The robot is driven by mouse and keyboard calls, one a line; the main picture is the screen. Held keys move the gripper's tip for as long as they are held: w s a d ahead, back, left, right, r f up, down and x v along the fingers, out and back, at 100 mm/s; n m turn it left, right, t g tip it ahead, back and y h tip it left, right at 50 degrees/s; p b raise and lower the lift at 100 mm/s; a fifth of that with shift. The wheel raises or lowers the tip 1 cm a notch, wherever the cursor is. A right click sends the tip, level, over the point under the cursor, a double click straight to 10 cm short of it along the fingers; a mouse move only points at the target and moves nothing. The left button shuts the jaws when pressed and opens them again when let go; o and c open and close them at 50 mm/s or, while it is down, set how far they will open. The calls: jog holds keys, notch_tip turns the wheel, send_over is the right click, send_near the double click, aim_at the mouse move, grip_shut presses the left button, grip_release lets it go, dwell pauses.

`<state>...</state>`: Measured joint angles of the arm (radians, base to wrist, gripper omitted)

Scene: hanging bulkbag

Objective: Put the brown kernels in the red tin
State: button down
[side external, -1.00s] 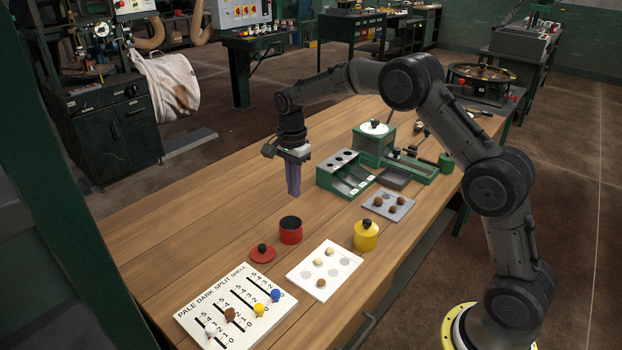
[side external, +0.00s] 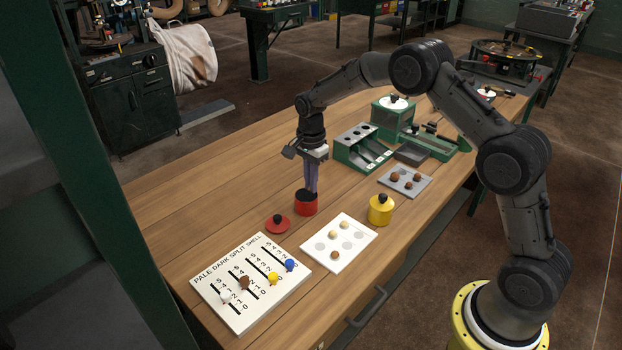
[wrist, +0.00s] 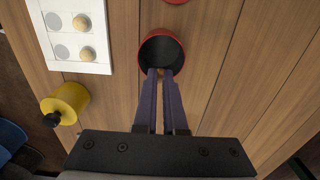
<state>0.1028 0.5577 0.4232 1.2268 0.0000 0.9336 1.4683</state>
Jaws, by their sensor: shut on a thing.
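The red tin (side external: 306,207) stands open on the bench, dark inside; the wrist view shows it from above (wrist: 161,55). My gripper (side external: 312,188) points straight down with its long purple fingers at the tin's mouth. In the wrist view its fingertips (wrist: 160,73) overlap the near rim, close together on a small brownish kernel (wrist: 160,72), mostly hidden by the fingers. Brown kernels (side external: 417,177) lie on a grey plate (side external: 388,183). A white plate (side external: 365,234) holds two pale kernels (side external: 344,224) and a darker tan one (side external: 334,255). The tin's contents are too dark to tell.
A red lid (side external: 278,224) lies left of the tin. A yellow tin (side external: 380,211) stands right. A scale board (side external: 245,300) with coloured pegs lies in front. A green sorter (side external: 364,150) stands behind. The bench's left side is clear.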

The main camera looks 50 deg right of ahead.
jog(key=c, duration=0.9)
grip_release()
notch_tip(320, 180, up, 14)
jog(key=shift+f, duration=0.1)
